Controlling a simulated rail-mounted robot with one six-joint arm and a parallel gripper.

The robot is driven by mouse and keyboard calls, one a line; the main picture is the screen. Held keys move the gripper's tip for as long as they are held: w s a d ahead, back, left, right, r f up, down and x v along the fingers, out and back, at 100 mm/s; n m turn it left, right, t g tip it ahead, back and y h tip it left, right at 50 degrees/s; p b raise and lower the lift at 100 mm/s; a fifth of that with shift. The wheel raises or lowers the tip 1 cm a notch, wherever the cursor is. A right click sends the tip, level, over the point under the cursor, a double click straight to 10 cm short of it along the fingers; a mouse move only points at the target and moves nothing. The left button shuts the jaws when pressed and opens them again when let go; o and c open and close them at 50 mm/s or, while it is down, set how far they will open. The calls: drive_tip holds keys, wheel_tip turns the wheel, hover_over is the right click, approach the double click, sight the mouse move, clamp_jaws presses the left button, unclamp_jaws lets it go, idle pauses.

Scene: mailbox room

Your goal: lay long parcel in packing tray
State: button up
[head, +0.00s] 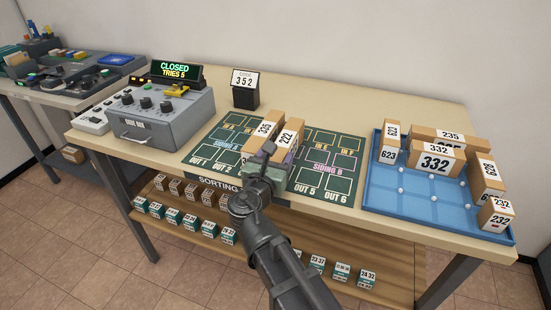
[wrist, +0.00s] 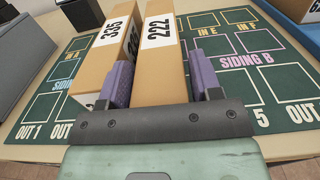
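Two long cardboard parcels lie side by side on the green sorting mat (head: 325,178): parcel 335 (head: 262,132) on the left and parcel 222 (head: 289,136) on the right. The wrist view shows parcel 335 (wrist: 105,62) and parcel 222 (wrist: 158,68) close up. My gripper (wrist: 160,85) has its purple fingers on either side of parcel 222, the left one beside parcel 335. I cannot tell whether they press on it. The blue packing tray (head: 398,205) is at the right, with parcels along its back and sides.
In the tray, parcel 332 (head: 432,161) stands before parcel 235 (head: 450,137); the front left and middle are bare with white dots. A grey control box (head: 160,115) and a card stand (head: 245,88) stand at the left and back. Small boxes fill the shelf below.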

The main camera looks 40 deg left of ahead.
drive_tip(key=shift+r, duration=0.1)
drive_tip(key=shift+s+r, duration=0.1)
drive_tip(key=shift+r, duration=0.05)
drive_tip(key=shift+o, duration=0.2)
drive_tip(key=v, duration=1.1)
drive_tip(key=shift+s, duration=0.35)
drive_tip(key=shift+d, duration=0.2)
